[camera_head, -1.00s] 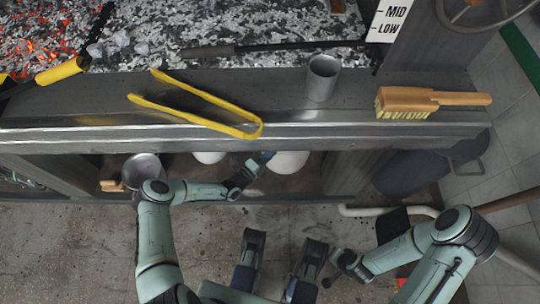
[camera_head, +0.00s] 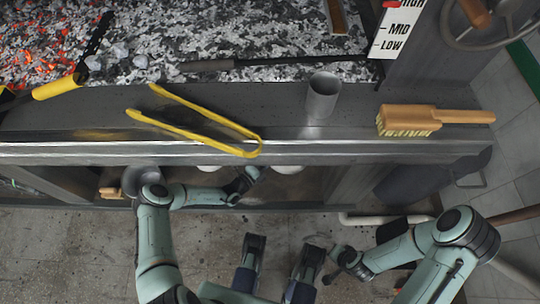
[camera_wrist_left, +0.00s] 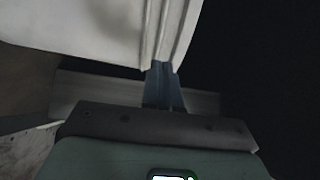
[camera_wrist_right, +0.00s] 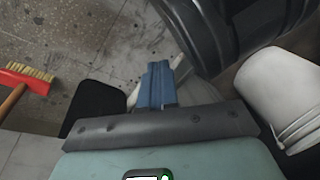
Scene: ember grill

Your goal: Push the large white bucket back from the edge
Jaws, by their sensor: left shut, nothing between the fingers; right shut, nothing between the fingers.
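The large white bucket (camera_head: 288,169) is mostly hidden under the grill's front ledge in the head view. Only its lower edge shows there. In the left wrist view a white bucket wall (camera_wrist_left: 90,28) with ridges near its rim fills the upper left. My left gripper (camera_head: 256,172) reaches under the ledge, beside the bucket. Its shut blue fingers (camera_wrist_left: 160,72) are at the ridged rim and look touching or nearly so. My right gripper (camera_head: 329,279) is shut and empty, low in front of the grill. Its blue fingers show in the right wrist view (camera_wrist_right: 156,68), with a white bucket (camera_wrist_right: 272,90) at the right.
A metal pot (camera_head: 133,181) and another white vessel (camera_head: 208,168) are under the ledge to the left. Yellow tongs (camera_head: 200,121), a metal cup (camera_head: 322,94) and a wooden brush (camera_head: 408,120) lie or stand on the ledge. A dark rounded container (camera_head: 412,182) is at right.

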